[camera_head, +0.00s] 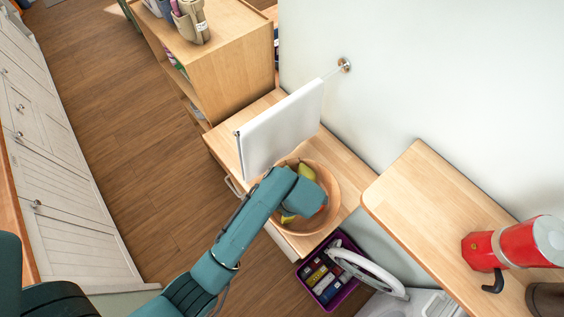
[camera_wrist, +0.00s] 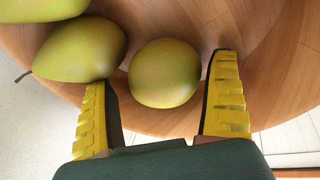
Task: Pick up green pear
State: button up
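A wooden bowl (camera_head: 331,186) stands on a wooden cabinet top, and its inside fills much of the wrist view (camera_wrist: 275,40). In the wrist view a green pear (camera_wrist: 80,48) with a stem lies at the left, beside and partly behind my left finger. A rounded yellow-green fruit (camera_wrist: 164,73) lies between my fingers; its type is unclear from this side. Another green fruit (camera_wrist: 40,9) is cut off at the top left. My gripper (camera_wrist: 162,72) is open, its yellow-padded fingers on either side of the rounded fruit. In the head view my arm hides most of the bowl's contents.
A white hanging cloth or panel (camera_head: 283,128) stands close behind the bowl, on a rod from the wall. A purple crate (camera_head: 345,293) is below, at the front. A red pot (camera_head: 484,250) is on the right-hand counter (camera_head: 430,200). Wooden shelving (camera_head: 232,70) stands behind.

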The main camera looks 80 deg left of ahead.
jog(key=shift+s+d+f, duration=0.15)
jog(key=c, duration=1.1)
jog(key=shift+c, duration=0.4)
